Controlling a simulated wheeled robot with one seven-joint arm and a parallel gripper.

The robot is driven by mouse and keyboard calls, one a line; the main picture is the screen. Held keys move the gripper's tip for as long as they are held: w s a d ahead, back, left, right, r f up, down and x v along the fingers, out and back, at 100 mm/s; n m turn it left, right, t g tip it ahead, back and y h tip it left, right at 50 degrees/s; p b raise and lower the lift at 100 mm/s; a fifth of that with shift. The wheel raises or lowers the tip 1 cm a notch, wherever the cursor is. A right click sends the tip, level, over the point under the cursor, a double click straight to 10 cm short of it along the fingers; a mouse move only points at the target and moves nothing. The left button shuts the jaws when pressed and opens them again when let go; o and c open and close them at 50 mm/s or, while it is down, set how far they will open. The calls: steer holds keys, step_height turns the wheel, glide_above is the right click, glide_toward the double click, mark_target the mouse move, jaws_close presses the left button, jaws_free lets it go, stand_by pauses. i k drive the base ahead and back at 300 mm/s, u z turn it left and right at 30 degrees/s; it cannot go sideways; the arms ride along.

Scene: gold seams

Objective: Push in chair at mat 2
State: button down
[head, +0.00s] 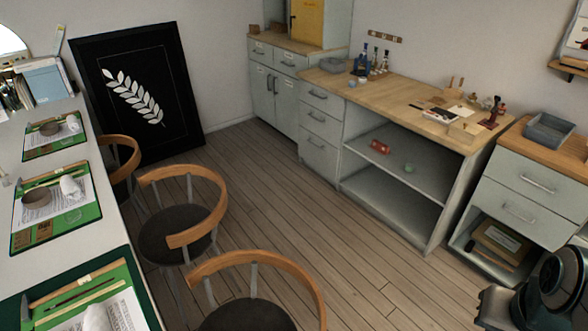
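Three chairs with curved wooden backs and dark round seats stand along a long white table (12,185) at the left. The middle chair (182,237) is beside the middle green mat (85,213), its seat mostly clear of the table edge. The far chair (121,141) is closer in, partly hidden by the table. The near chair (250,312) is cut off by the bottom edge. A far green mat (32,152) and a near green mat (130,277) also lie on the table. I cannot read any mat number. My gripper is not in view; part of my dark arm shows at bottom right.
Open wooden floor (290,215) lies between the chairs and the cabinets. A workbench (395,90) with open shelves and a drawer unit (525,185) stand on the right. A black framed leaf picture (172,85) leans on the back wall behind the far chair.

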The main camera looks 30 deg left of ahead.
mark_target(178, 234)
steer(key=z, duration=0.15)
steer(key=i, duration=1.25)
steer(key=u, duration=0.6)
steer(key=i, duration=0.7)
steer(key=u, duration=1.6)
steer(key=i, duration=1.65)
steer(key=u, duration=0.3)
